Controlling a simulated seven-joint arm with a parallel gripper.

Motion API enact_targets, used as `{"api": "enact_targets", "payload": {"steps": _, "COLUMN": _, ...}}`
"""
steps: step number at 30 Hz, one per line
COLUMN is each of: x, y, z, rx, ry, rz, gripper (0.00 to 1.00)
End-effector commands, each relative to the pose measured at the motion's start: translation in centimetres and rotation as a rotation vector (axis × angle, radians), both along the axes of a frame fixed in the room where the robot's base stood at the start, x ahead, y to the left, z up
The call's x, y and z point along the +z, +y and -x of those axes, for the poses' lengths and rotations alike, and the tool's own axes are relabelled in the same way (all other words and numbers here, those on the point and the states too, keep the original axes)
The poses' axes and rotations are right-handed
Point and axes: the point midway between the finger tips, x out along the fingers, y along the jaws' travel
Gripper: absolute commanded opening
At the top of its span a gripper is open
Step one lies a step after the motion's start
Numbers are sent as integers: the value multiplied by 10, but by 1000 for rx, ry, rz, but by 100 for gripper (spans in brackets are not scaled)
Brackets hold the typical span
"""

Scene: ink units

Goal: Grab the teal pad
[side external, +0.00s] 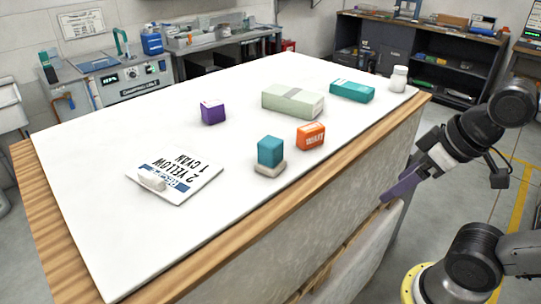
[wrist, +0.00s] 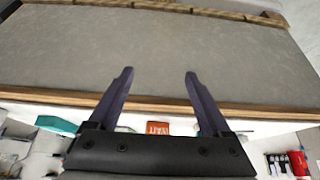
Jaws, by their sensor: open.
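Two teal things stand on the white table top (side external: 110,150). One is a low, flat teal box (side external: 352,91) with a pale label, at the back right. The other is a teal block (side external: 271,151) on a beige base (side external: 270,168), near the front edge. I cannot tell from looks alone which is the pad. A teal box (wrist: 57,124) also shows at the lower left of the wrist view. My gripper (side external: 392,193) is open and empty, with purple fingers, outside the table's right edge and below its top. In the wrist view, my gripper (wrist: 158,75) faces the table's grey side panel.
An orange box (side external: 311,137) stands beside the teal block. A long pale green box (side external: 292,101), a purple box (side external: 213,112) and a white bottle (side external: 398,79) stand farther back. A card (side external: 190,180) reading "2 YELLOW 1 CYAN" lies at the left. The table's wooden edge (side external: 400,113) borders the top.

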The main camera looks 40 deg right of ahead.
Motion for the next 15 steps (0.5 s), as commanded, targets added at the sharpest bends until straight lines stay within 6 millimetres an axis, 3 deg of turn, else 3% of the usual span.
{"api": "enact_targets", "payload": {"steps": 5, "x": 0, "y": 0, "z": 0, "rx": 8, "ry": 0, "rz": 4, "gripper": 82}}
{"api": "enact_targets", "payload": {"steps": 10, "x": -3, "y": 1, "z": 9, "rx": 123, "ry": 46, "rz": 59, "gripper": 82}}
{"api": "enact_targets", "payload": {"steps": 15, "x": 38, "y": 5, "z": 7, "rx": 372, "ry": 75, "rz": 155, "gripper": 82}}
